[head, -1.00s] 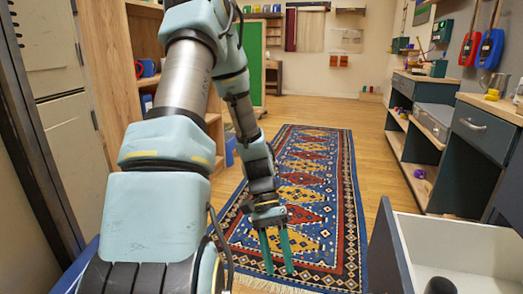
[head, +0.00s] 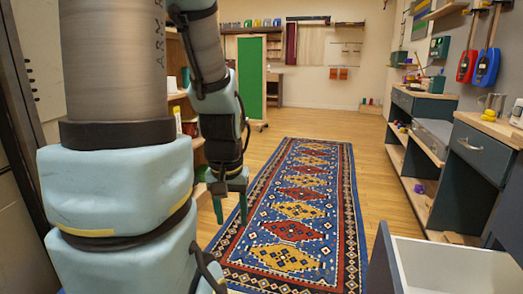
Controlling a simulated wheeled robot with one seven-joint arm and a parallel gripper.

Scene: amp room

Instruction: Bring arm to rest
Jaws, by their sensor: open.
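My gripper (head: 230,207) hangs at the end of my arm, left of the middle of the head view. Its two green fingers point down and stand apart, with nothing between them. It is in the air near the left edge of the patterned rug (head: 295,205). The arm is folded close in front of the camera and fills much of the left side, hiding most of the shelves behind it.
An open drawer (head: 455,262) juts out at the lower right. Dark cabinets (head: 475,147) with a wooden top line the right wall. A green board (head: 251,78) stands at the back left. The rug and the wooden floor (head: 330,122) ahead are clear.

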